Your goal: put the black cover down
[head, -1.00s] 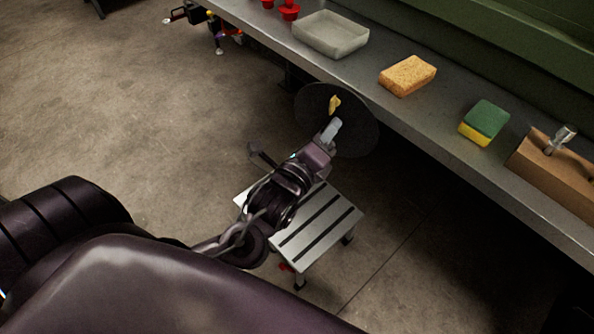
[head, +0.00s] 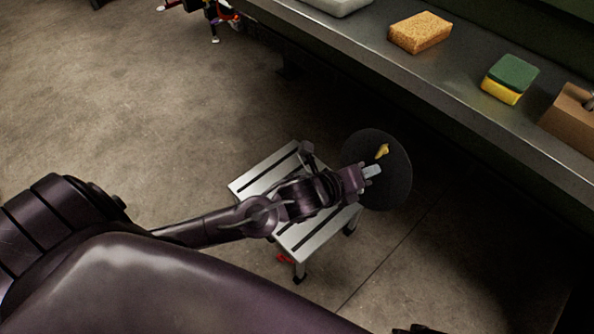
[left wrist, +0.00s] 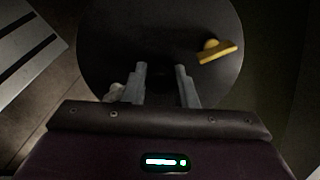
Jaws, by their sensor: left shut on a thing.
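The black cover (head: 392,186) is a round dark disc with a small yellow piece (head: 382,151) on its face. It hangs tilted in the air, below the bench edge and just right of a low slatted step stool. My left gripper (head: 373,171) is at the disc's near side and is shut on it. In the left wrist view the cover (left wrist: 150,30) fills the space beyond the two fingers (left wrist: 160,72), with the yellow piece (left wrist: 218,50) to their right. The exact grip point is hidden. My right gripper is not in view.
The grey step stool (head: 262,178) stands on the concrete floor under my left arm. A grey bench (head: 455,85) runs along the upper right, bearing a tan sponge (head: 420,32), a green and yellow sponge (head: 510,79) and a brown block (head: 574,118). Floor left of the stool is clear.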

